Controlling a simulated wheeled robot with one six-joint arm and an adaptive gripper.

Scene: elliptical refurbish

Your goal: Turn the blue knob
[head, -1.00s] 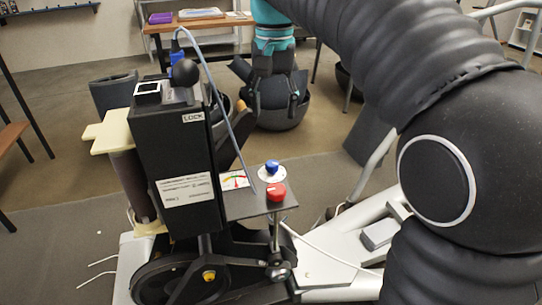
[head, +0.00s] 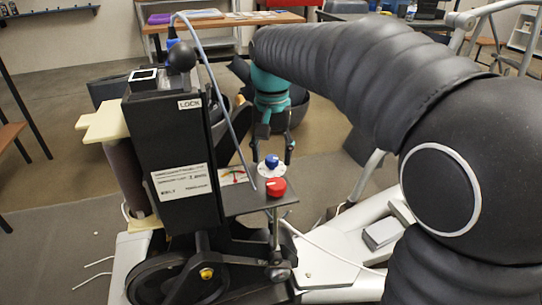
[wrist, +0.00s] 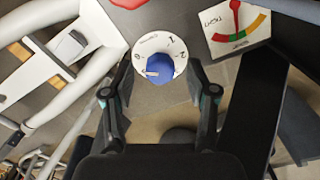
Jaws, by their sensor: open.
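The blue knob (head: 272,160) stands on a white round dial on the small dark panel of the machine. In the wrist view the blue knob (wrist: 160,69) sits on its dial with numbers around it, and a white mark on the knob points to the left. My gripper (head: 275,152) is just behind the knob in the head view, pointing down. In the wrist view my gripper (wrist: 160,82) is open, one finger on each side of the dial. No contact with the knob shows.
A red knob (head: 275,187) is in front of the blue one. A gauge (wrist: 238,24) lies beside the dial. A cable (head: 222,90) arches above the panel. The tall black box (head: 170,140) with a lever stands left of the panel.

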